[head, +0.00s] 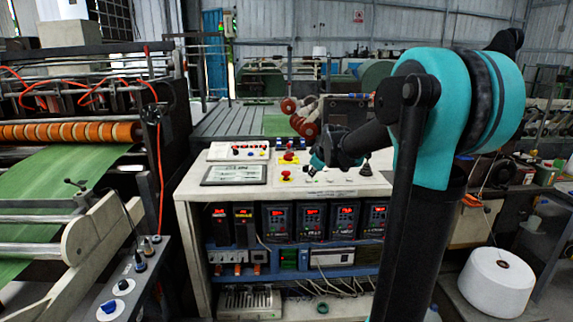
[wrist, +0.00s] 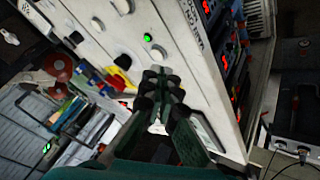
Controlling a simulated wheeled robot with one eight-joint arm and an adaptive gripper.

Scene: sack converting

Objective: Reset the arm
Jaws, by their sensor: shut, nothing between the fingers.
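My arm shows in the head view with a large teal joint (head: 437,110) at the right, and it bends down and left toward the control console. My gripper (head: 316,162) is small and partly hidden there, over the back right part of the console's white top. In the wrist view my gripper (wrist: 162,78) has its dark green fingers together, with nothing seen between them. The console's panel (wrist: 185,50) fills much of that view, with a lit green button (wrist: 147,37) near the fingertips. I cannot tell whether the fingertips touch the panel.
The console top holds a red stop button (head: 287,176) and a flat display (head: 234,174). Red-lit drive units (head: 311,220) sit below. A machine with green sheet (head: 60,172) stands at left. A white roll (head: 497,283) stands on the right.

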